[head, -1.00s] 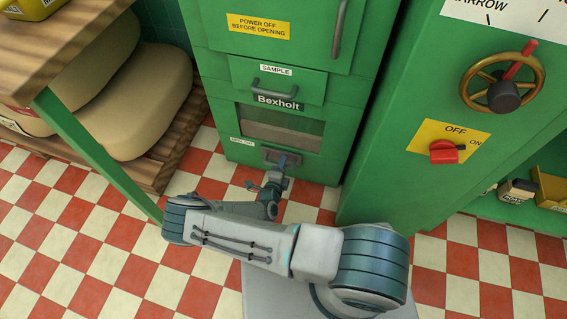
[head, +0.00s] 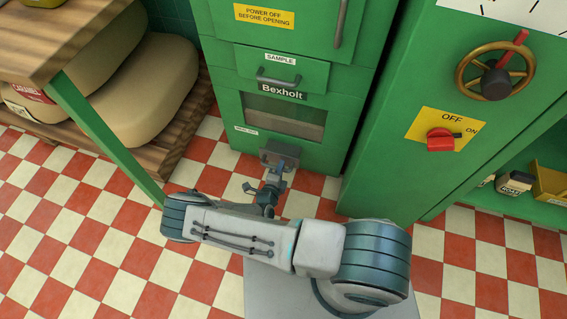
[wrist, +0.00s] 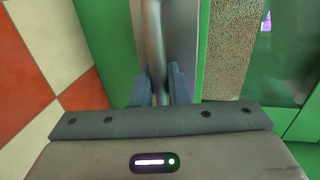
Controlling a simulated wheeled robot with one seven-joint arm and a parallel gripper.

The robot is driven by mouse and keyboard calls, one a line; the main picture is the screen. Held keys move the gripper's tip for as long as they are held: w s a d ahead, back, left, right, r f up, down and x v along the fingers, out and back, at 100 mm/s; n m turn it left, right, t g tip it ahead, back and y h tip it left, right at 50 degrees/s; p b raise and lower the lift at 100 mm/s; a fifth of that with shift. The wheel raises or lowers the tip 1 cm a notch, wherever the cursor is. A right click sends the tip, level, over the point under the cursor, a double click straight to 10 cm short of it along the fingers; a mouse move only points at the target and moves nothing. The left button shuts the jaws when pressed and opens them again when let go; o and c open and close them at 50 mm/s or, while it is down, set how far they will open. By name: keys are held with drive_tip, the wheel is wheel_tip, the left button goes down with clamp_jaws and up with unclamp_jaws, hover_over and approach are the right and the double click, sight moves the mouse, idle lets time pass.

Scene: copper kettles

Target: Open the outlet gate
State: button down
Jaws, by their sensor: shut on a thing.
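The outlet gate (head: 282,152) is a small grey piece low on the front of the green machine marked Bexholt, below its window. In the wrist view, its upright grey bar handle (wrist: 153,40) runs between my two fingers, in front of a grey plate (wrist: 181,38). My gripper (head: 277,172) is shut on this handle, and its fingers also show in the wrist view (wrist: 162,88). My gripper hides part of the gate in the head view. I cannot tell how far the gate stands open.
The machine's window (head: 285,117) and sample drawer (head: 281,72) are above the gate. A green cabinet with a red switch (head: 441,140) and handwheel (head: 495,70) stands to the right. Wooden shelves with sacks (head: 150,95) are at the left. Checkered floor (head: 90,240) is clear in front.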

drive_tip(key=c, duration=1.5)
unclamp_jaws()
drive_tip(key=shift+r, duration=0.25)
drive_tip(key=shift+o, duration=1.1)
wheel_tip(320, 180, up, 4)
drive_tip(key=p, duration=0.3)
drive_tip(key=shift+w+r, duration=0.1)
drive_tip(key=shift+r, duration=0.1)
drive_tip(key=o, duration=0.9)
drive_tip(key=d+r+p, duration=0.1)
drive_tip(key=d, duration=0.1)
drive_tip(key=s+d+r+p, duration=0.1)
drive_tip(key=shift+d+r, duration=0.1)
drive_tip(key=shift+d, duration=0.25)
drive_tip(key=d+r+p, duration=0.1)
drive_tip(key=d, duration=0.1)
drive_tip(key=s+d+r, duration=0.1)
drive_tip(key=d, duration=0.1)
drive_tip(key=s+d+r+p, duration=0.1)
drive_tip(key=d, duration=0.1)
drive_tip(key=shift+d+r+p, duration=0.2)
drive_tip(key=shift+r+p, duration=0.1)
drive_tip(key=c, duration=1.1)
drive_tip(key=shift+s+d+r, duration=0.2)
drive_tip(key=shift+s+d, duration=0.2)
drive_tip(key=shift+d, duration=0.1)
